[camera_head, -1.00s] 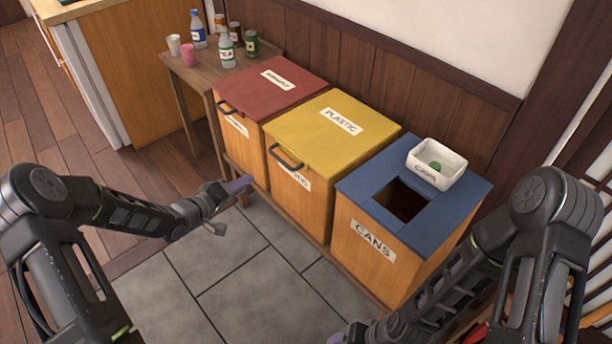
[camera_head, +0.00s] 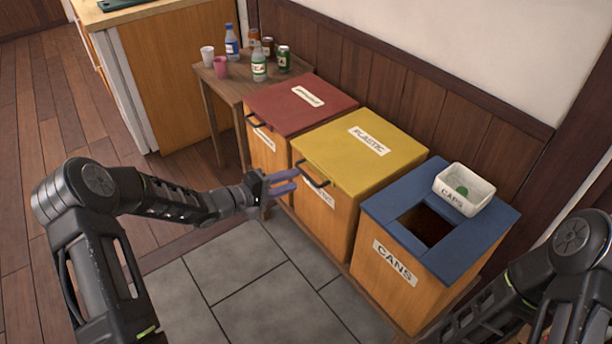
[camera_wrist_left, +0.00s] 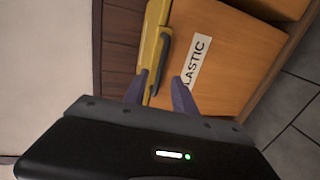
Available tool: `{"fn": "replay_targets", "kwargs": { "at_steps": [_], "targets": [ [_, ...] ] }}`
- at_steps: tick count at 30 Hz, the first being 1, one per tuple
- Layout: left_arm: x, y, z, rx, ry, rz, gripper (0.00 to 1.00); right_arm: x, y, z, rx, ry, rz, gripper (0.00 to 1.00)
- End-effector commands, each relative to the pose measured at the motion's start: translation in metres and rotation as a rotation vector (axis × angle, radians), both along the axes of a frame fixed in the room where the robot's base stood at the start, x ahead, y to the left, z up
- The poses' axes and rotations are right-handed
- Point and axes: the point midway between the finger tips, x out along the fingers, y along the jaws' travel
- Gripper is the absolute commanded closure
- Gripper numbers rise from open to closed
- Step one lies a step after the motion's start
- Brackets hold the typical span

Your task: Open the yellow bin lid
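The yellow bin (camera_head: 330,215) stands between the red-lidded bin and the blue-topped bin. Its yellow lid (camera_head: 340,145), labelled PLASTIC, is closed. A dark handle (camera_head: 313,176) is on the lid's front edge; it also shows in the left wrist view (camera_wrist_left: 159,68). My left gripper (camera_head: 296,180) is open and empty, in front of the handle. In the wrist view its two purple fingers (camera_wrist_left: 159,94) are apart, with the handle just beyond the gap between them. I cannot tell whether they touch it. My right arm shows at the right, but its gripper is out of view.
The red lid (camera_head: 290,110) is closed on the left. The blue top (camera_head: 470,240) has a square hole and bears a white CAPS box (camera_head: 462,205). A wooden side table (camera_head: 225,85) at the back left holds bottles, jars and cups. The grey tiled floor in front is clear.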

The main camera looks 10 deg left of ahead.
Motion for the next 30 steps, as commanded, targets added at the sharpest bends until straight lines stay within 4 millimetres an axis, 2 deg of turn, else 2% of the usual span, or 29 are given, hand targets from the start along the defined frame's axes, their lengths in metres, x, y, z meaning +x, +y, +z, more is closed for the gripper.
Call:
{"fn": "replay_targets", "kwargs": {
  "at_steps": [9,14,21,30],
  "targets": [
    [0.036,-0.031,-0.011,0.001,0.0,-0.001,0.67,0.0,0.0,-0.006,0.0,0.0,0.0,0.24],
    [0.044,-0.036,-0.012,0.001,-0.001,0.001,0.67,0.0,0.0,-0.006,0.0,0.0,0.0,0.24],
    [0.044,-0.037,-0.012,0.002,0.0,0.001,0.67,0.0,0.0,-0.006,0.0,0.0,0.0,0.24],
    [0.044,-0.037,-0.012,0.001,0.0,0.0,0.91,0.0,0.0,-0.006,0.0,0.0,0.0,0.24]
  ]
}}
